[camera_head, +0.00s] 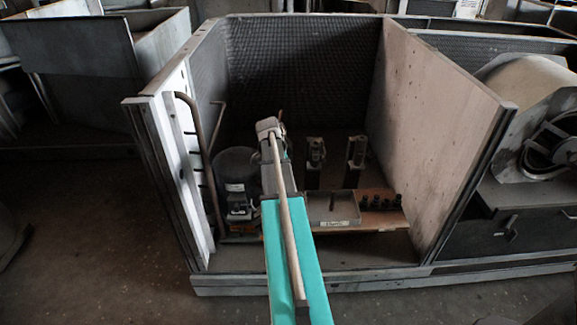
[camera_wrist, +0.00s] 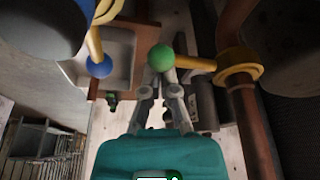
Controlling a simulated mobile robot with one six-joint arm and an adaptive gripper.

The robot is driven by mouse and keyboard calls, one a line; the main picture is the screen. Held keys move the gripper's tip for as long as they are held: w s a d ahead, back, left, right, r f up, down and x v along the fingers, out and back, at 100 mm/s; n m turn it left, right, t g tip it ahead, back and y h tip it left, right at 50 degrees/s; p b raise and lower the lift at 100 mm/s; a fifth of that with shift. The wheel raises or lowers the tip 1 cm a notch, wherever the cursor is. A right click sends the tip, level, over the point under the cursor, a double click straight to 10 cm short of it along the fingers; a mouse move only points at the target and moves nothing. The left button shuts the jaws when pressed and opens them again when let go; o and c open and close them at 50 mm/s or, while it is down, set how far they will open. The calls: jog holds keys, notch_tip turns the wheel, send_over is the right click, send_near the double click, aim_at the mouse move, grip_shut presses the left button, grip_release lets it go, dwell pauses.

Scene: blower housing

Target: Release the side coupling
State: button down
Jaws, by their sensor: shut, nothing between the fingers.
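In the wrist view, a yellow collar (camera_wrist: 240,72) sits around a brown pipe. A yellow lever (camera_wrist: 196,63) extends left from it and ends in a green ball knob (camera_wrist: 160,56). A second yellow lever (camera_wrist: 96,42) with a blue ball knob (camera_wrist: 100,67) shows at upper left. My gripper (camera_wrist: 161,76) is shut and empty, its fingertips right at the green knob's lower edge; I cannot tell whether they touch. Which collar is the side coupling is not marked. In the head view my arm hides the gripper and both levers.
In the head view, a brown pipe (camera_head: 197,130) rises beside the left wall of an open-front bay. A dark cylindrical unit (camera_head: 236,172), a shallow tray (camera_head: 333,210) and upright fixtures (camera_head: 315,156) stand inside. A pale panel (camera_head: 425,130) bounds the right side.

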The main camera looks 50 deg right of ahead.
dwell(0.4)
notch_tip(320, 180, up, 9)
jog(key=p, duration=0.8)
jog(key=shift+s+d+f+p, duration=0.15)
jog(key=shift+s+d+p, duration=0.15)
jog(key=shift+d+p, duration=0.1)
dwell(0.4)
jog(key=shift+a, duration=0.1)
dwell(0.6)
